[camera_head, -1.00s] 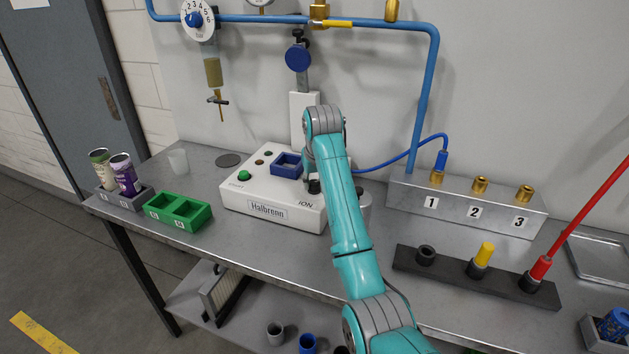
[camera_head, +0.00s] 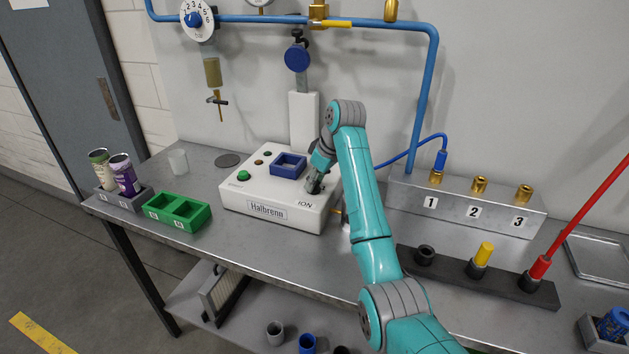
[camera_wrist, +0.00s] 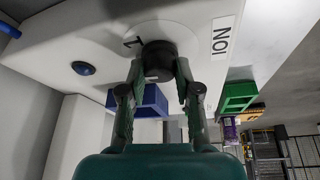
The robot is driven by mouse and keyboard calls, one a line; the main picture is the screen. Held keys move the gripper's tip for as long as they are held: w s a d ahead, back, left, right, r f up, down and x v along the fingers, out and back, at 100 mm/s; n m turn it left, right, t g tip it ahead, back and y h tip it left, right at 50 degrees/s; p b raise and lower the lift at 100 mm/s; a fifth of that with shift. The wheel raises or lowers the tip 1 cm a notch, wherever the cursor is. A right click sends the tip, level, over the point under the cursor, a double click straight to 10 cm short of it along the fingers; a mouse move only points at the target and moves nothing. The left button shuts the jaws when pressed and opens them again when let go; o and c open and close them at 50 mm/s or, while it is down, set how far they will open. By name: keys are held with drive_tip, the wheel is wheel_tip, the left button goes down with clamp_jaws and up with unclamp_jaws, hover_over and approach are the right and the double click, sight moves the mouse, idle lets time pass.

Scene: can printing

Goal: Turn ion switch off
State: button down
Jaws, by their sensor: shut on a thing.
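The ION switch is a dark round knob (camera_wrist: 158,62) on the white Halbrenn box (camera_head: 262,211). In the wrist view it sits between my two fingers, beside the "ION" label (camera_wrist: 223,36). My gripper (camera_head: 316,184) is shut on the knob, reaching down from the right onto the top of the box. In the head view my fingers hide most of the knob. A small black mark (camera_wrist: 132,42) shows on the panel at the knob's edge.
A blue square holder (camera_head: 288,165) and a green button (camera_head: 244,175) are on the same box. A green two-slot block (camera_head: 178,211) stands to the left. A metal block with numbered brass fittings (camera_head: 466,205) stands to the right.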

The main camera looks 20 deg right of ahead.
drive_tip(key=n, duration=0.2)
drive_tip(key=n+g+y, duration=0.1)
drive_tip(key=n, duration=0.1)
drive_tip(key=shift+d+n+g, duration=0.1)
drive_tip(key=shift+n+g, duration=0.2)
drive_tip(key=n+g, duration=0.1)
drive_tip(key=n, duration=0.4)
drive_tip(key=shift+w+g+y, duration=0.15)
drive_tip(key=shift+g+y, duration=0.25)
drive_tip(key=shift+n, duration=0.3)
drive_tip(key=c, duration=0.8)
unclamp_jaws()
